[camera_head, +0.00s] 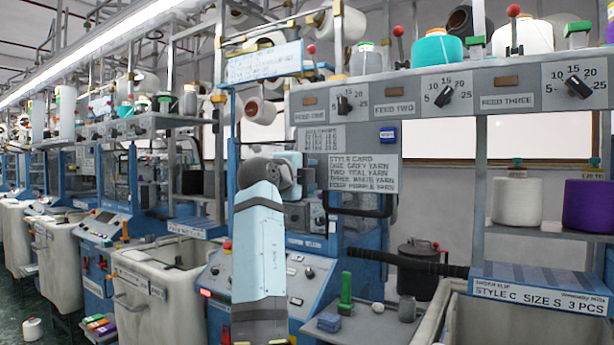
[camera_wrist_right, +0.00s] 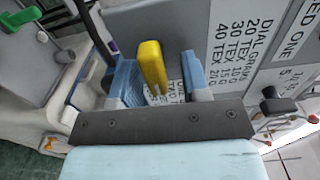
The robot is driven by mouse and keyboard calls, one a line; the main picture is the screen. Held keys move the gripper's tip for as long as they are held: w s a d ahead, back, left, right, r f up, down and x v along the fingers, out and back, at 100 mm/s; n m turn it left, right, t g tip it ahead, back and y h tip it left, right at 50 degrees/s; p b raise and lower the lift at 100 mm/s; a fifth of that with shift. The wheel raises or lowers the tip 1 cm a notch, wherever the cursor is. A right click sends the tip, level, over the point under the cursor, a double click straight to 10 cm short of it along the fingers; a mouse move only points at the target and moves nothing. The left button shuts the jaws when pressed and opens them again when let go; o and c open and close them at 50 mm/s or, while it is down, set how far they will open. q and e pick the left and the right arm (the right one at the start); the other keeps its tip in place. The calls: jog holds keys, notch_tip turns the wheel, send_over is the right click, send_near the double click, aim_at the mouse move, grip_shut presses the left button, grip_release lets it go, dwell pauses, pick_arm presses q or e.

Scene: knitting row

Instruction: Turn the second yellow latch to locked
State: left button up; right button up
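A yellow latch (camera_wrist_right: 152,66) stands up between the fingers of my right gripper (camera_wrist_right: 160,80) in the right wrist view. The blue fingers are apart on either side of it, with a clear gap at the right finger and the left finger close to it. The latch's lower end is partly hidden, and I cannot tell whether it is locked. No other yellow latch shows clearly. In the head view my right arm covers this part of the machine and the latch is not visible. My left gripper is not in view.
A grey panel with feed dials (camera_head: 345,103) runs above a style card (camera_head: 363,172). A green-handled part (camera_head: 345,293) stands on a grey shelf at lower right. A blue box (camera_head: 542,288) and yarn cones (camera_head: 517,200) are further right. White bins (camera_head: 160,290) stand left.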

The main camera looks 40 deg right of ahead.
jog(key=shift+f, duration=0.1)
jog(key=v, duration=1.3)
jog(key=shift+a, duration=0.35)
jog(key=shift+s, duration=0.15)
